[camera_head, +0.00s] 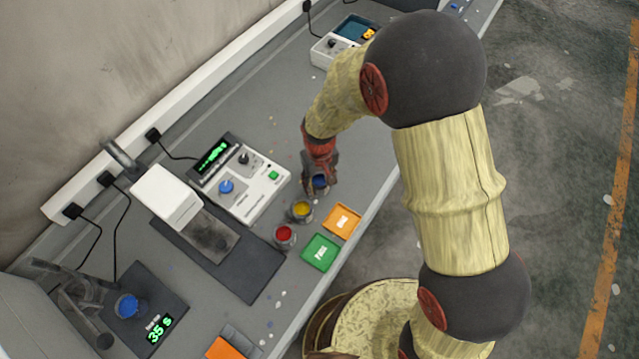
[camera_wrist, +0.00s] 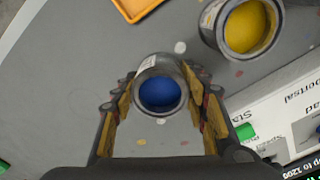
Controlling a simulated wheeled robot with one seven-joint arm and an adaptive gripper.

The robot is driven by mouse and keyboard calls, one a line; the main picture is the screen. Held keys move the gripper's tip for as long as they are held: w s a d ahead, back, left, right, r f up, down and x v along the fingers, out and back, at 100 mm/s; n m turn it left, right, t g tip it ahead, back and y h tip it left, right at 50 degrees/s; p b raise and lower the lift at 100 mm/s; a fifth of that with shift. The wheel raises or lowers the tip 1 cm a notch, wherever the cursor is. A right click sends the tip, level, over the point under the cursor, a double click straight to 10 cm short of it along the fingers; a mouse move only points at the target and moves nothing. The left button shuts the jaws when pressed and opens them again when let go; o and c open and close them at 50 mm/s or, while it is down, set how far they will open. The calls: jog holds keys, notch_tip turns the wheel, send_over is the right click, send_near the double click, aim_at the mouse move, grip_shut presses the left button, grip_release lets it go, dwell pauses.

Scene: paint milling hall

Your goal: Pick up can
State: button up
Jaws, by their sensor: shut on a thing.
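A small grey can with blue paint (camera_wrist: 160,92) sits between the two fingers of my gripper (camera_wrist: 163,100), which is shut on it. In the head view the same blue can (camera_head: 320,182) shows at my gripper (camera_head: 319,180), over the bench near its front edge. I cannot tell whether the can touches the bench. A can with yellow paint (camera_head: 301,210) stands beside it, and shows at the upper right of the wrist view (camera_wrist: 243,27). A can with red paint (camera_head: 285,234) stands further toward the lower left.
An orange tray (camera_head: 342,221) and a green tray (camera_head: 321,252) lie at the bench edge by the cans. A white control box (camera_head: 262,190) with a green display stands behind. A dark plate with a 35 s display (camera_head: 158,330) lies lower left.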

jog(key=c, duration=0.5)
jog(key=shift+c, duration=0.2)
jog(key=shift+r, duration=0.15)
jog(key=shift+r, duration=0.65)
jog(key=s+r+p, duration=0.1)
jog(key=s+r, duration=1)
jog(key=s, duration=0.2)
jog(key=shift+s+d+p, duration=0.3)
jog(key=shift+s, duration=0.1)
